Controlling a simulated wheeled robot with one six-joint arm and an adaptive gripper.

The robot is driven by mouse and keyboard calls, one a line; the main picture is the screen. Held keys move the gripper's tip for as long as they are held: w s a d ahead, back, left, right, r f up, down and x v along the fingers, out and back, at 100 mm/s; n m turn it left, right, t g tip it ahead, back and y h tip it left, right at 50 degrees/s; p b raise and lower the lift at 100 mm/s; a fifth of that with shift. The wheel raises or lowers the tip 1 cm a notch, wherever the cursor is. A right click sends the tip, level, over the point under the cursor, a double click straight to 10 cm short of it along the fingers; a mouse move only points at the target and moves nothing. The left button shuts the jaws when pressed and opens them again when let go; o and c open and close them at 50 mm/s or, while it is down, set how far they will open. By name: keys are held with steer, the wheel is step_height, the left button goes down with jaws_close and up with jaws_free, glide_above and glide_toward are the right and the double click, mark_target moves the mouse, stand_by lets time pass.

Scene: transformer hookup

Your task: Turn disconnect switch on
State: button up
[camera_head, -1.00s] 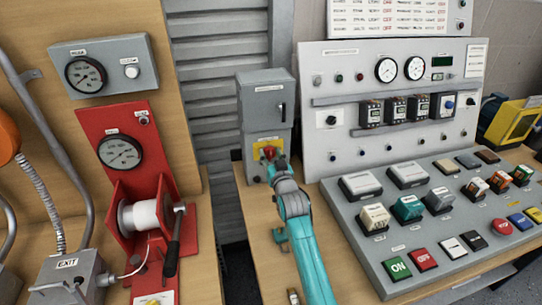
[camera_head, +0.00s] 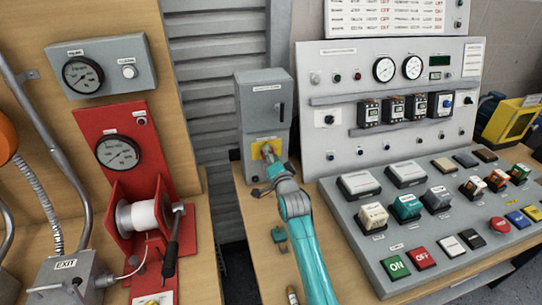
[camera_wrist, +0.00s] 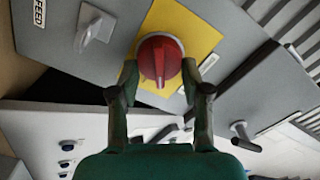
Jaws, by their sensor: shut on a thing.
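The disconnect switch is a red rotary knob (camera_wrist: 160,60) on a yellow plate (camera_wrist: 203,37), on the front of a grey box (camera_head: 262,105). In the head view the yellow plate (camera_head: 257,147) shows low on the box, with my gripper (camera_head: 268,163) in front of it and most of the knob hidden. In the wrist view my gripper (camera_wrist: 160,78) has one finger on each side of the knob and is shut on it. The knob's raised grip bar runs up and down in that view, in line between the fingers.
A grey handle (camera_wrist: 93,27) sticks out from the box beside the yellow plate. The control panel (camera_head: 315,160) stands close on the right, with the button console (camera_head: 375,255) in front. The red winch stand (camera_head: 120,185) is at the left, across a gap.

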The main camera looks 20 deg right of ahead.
steer(key=m, duration=0.6)
steer(key=shift+d+f, duration=0.1)
steer(key=shift+f, duration=0.15)
steer(key=shift+m, duration=0.4)
steer(key=o, duration=1.2)
steer(key=shift+c, duration=0.2)
steer(key=s, duration=1.2)
